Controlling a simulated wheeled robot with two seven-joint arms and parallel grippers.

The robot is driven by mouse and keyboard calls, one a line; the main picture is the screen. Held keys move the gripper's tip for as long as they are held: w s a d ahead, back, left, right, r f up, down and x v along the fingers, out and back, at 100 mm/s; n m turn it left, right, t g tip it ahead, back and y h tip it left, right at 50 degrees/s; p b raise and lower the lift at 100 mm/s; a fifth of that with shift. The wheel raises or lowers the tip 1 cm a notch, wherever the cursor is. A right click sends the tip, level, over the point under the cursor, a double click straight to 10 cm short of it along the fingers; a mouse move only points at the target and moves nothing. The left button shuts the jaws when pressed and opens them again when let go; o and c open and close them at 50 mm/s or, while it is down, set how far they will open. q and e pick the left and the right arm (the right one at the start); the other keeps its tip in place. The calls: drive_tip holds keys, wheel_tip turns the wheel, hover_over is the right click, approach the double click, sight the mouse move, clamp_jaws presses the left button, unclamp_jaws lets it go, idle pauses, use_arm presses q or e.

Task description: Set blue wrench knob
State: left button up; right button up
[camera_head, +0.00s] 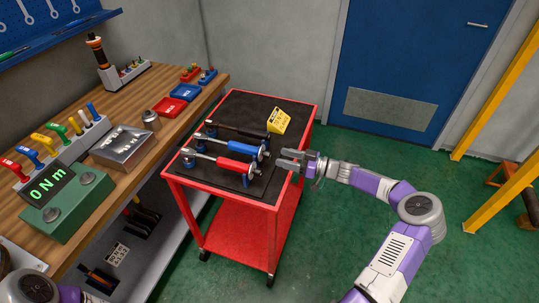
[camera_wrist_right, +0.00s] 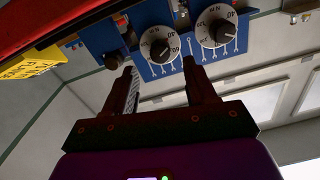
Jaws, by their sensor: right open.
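The blue wrench (camera_head: 246,149) lies across the black top of the red cart, between a black-handled wrench (camera_head: 240,129) and a red one (camera_head: 235,165). My right gripper (camera_head: 290,158) is open and empty, just right of the blue wrench's knob end. In the right wrist view the open fingers (camera_wrist_right: 160,76) point at a dark knob on a white dial (camera_wrist_right: 158,48), apart from it. This dial seems to be the blue wrench's. A second dial knob (camera_wrist_right: 222,31) is to its right. The dial settings are too small to read. My left gripper is out of view.
A yellow sign (camera_head: 279,120) stands at the back of the red cart (camera_head: 243,228). A workbench (camera_head: 80,178) to the left holds a green box reading 0 Nm (camera_head: 63,203), trays and tools. Green floor (camera_head: 350,243) is open to the right.

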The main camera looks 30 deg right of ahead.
sight(266, 154)
drive_tip(key=shift+b+x, duration=0.35)
drive_tip(key=shift+x, duration=2.25)
clamp_jaws()
